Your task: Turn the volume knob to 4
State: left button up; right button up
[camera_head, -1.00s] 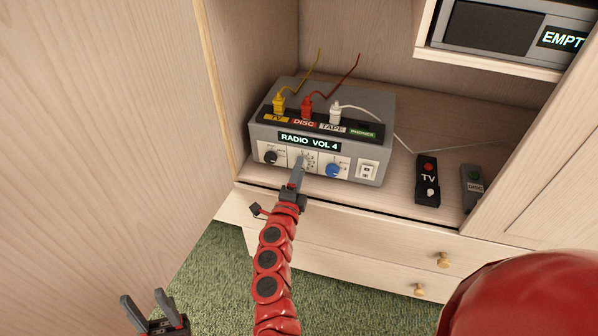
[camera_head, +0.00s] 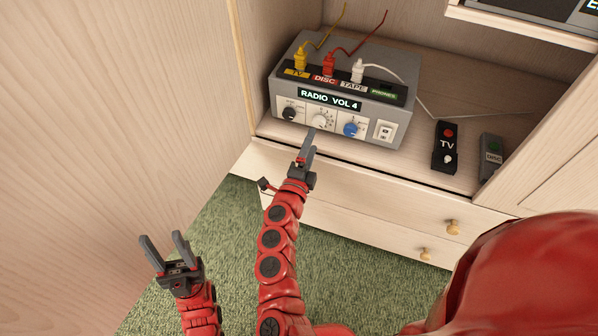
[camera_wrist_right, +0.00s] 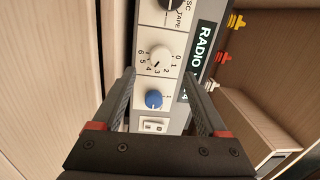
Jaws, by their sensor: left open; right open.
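The grey amplifier (camera_head: 395,129) stands on the cabinet shelf, and its display (camera_head: 330,99) reads "RADIO VOL 4". The white volume knob (camera_head: 320,121) is in the middle of the front panel. In the right wrist view the knob (camera_wrist_right: 160,57) shows with its number scale from 0 to 6 around it. My right gripper (camera_head: 311,140) is open in front of the panel, just below the knob. In the wrist view its fingers (camera_wrist_right: 159,78) stand apart, short of the knob, and hold nothing. My left gripper (camera_head: 163,241) is open and empty at the lower left, away from the cabinet.
A black selector knob (camera_head: 290,114) and a blue knob (camera_head: 353,129) flank the volume knob, with a white switch (camera_head: 385,131) further right. Yellow, red and white plugs sit on top. A TV remote (camera_head: 446,148) and a DISC remote (camera_head: 491,155) lie at right.

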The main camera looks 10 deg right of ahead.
jog(key=r+p+v, duration=0.1)
jog(key=v, duration=1)
jog(key=shift+f+p, duration=0.3)
jog(key=shift+f, duration=0.15)
jog(key=shift+s+a, duration=0.1)
jog(key=shift+s, duration=0.05)
